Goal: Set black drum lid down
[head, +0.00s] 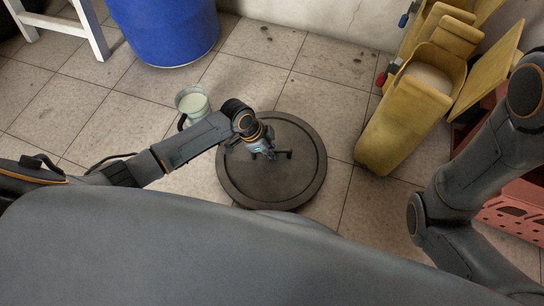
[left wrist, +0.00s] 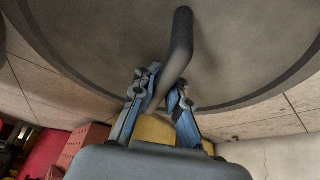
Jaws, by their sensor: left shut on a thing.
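The black drum lid (head: 295,182) is a dark round disc with a raised rim, lying level over the tiled floor in the head view. I cannot tell whether it touches the floor. My left gripper (head: 265,153) is over the lid's middle, shut on its bar handle (head: 283,154). In the left wrist view the blue fingers (left wrist: 160,92) close around one end of the dark bent handle (left wrist: 181,40), with the lid's face (left wrist: 235,45) behind. My right gripper is out of view; only my right arm shows at the right.
A pale green-white jug (head: 192,101) stands close by the lid's upper left. A blue drum (head: 165,30) is at the back. Yellow open containers (head: 392,135) stand to the right, with red crates (head: 518,205) beyond. Bare tiles lie behind the lid.

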